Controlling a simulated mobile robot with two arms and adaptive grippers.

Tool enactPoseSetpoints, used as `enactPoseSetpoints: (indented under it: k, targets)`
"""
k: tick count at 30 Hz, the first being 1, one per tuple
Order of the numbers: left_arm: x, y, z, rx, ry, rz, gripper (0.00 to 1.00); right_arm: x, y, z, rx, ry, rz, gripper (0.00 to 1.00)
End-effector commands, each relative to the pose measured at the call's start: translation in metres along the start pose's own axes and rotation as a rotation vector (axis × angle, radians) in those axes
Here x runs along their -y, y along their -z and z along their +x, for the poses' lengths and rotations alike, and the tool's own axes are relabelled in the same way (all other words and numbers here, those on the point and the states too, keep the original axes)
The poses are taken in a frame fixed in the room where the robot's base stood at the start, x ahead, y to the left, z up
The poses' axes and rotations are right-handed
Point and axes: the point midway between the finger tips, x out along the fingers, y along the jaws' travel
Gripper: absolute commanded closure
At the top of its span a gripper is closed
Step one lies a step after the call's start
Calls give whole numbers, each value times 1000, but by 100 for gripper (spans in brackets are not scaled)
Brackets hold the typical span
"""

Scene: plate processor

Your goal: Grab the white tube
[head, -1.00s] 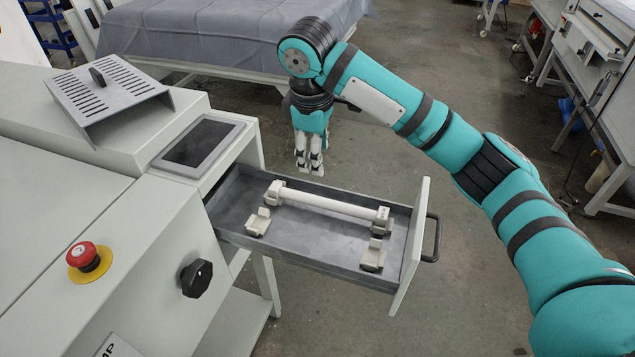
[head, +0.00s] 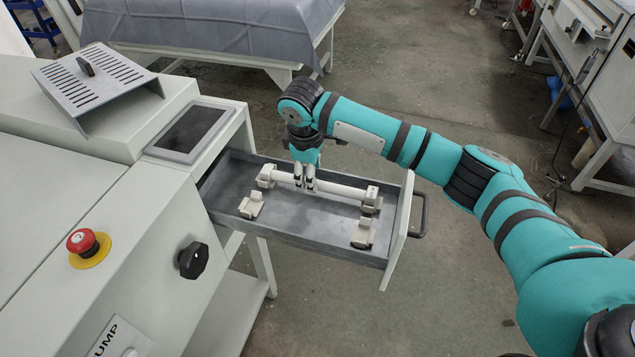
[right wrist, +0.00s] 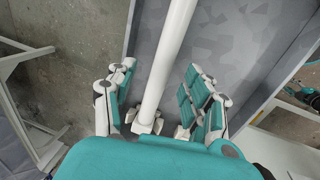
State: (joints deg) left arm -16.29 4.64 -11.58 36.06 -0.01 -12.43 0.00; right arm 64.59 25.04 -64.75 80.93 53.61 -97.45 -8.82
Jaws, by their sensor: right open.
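The white tube (head: 338,188) lies in the open drawer (head: 290,240), resting across two light holders (head: 266,176) near the drawer's back side. My right gripper (head: 305,184) hangs pointing down over the tube, nearer its left end. In the right wrist view the tube (right wrist: 165,65) runs between the two spread fingers of my right gripper (right wrist: 160,92), with a gap on each side. It is open and holds nothing. My left gripper is not in view.
Two empty holders (head: 251,205) stand at the drawer's near side. The drawer's front panel (head: 400,232) and black handle (head: 420,214) are at the right. The machine has a dark screen (head: 188,134), a red emergency button (head: 82,241) and a black knob (head: 193,260). A covered table (head: 220,32) stands behind.

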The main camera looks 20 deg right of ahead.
Motion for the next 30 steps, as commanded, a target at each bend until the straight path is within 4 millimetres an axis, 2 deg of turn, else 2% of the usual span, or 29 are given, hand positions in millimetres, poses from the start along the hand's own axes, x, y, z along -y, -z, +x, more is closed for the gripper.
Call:
enactPoseSetpoints:
  k: [2, 7, 15, 27, 30]
  targets:
    - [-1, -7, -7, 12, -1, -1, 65, 4, 1, 12, 4, 3, -1, 49]
    - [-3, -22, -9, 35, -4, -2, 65, 4, 1, 32, 2, 1, -1, 49]
    - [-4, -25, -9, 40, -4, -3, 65, 4, 2, 35, 0, 0, -2, 49]
    - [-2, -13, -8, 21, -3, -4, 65, 4, 2, 35, 0, 0, -1, 100]
    - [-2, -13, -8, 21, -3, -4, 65, 3, 2, 35, 0, 0, -1, 100]
